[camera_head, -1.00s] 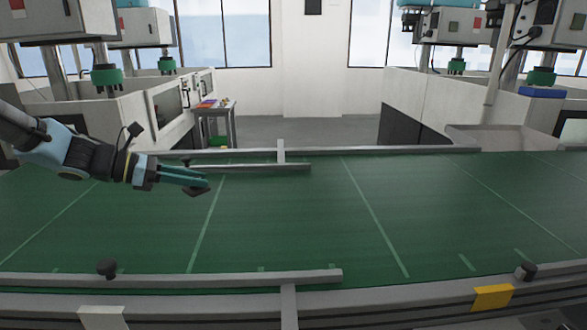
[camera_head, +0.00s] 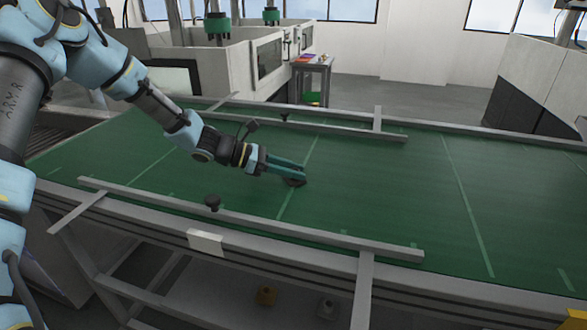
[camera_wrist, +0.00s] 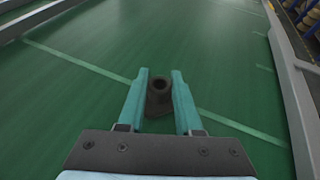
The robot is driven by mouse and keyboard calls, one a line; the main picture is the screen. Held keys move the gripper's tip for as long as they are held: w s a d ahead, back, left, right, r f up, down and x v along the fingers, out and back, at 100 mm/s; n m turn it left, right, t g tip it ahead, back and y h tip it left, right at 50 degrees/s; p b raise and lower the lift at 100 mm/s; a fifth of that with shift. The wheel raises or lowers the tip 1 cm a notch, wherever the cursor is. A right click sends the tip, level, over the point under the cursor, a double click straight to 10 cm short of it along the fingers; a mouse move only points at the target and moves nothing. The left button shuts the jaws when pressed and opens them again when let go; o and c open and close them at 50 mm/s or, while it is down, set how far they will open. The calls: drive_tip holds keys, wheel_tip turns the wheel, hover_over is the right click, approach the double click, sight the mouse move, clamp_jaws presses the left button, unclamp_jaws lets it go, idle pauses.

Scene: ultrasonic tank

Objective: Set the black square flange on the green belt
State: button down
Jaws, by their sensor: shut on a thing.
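The black square flange (camera_wrist: 158,97) is dark, with a round raised collar and hole on a flat base. It sits between the two teal fingers of my gripper (camera_wrist: 160,84) in the wrist view. In the head view my gripper (camera_head: 302,172) reaches over the green belt (camera_head: 370,190), and the flange (camera_head: 296,183) shows as a small dark piece at the fingertips. The gripper is shut on the flange. The flange is at or just above the belt; I cannot tell whether it touches. The fingers hide part of it.
Another rail (camera_head: 350,131) runs along the far side. The belt right of my gripper is clear. A small table (camera_head: 313,68) stands beyond.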

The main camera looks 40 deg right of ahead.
drive_tip(key=c, duration=0.6)
unclamp_jaws()
drive_tip(key=shift+f, duration=0.1)
drive_tip(key=b+v, duration=0.4)
drive_tip(key=v, duration=0.8)
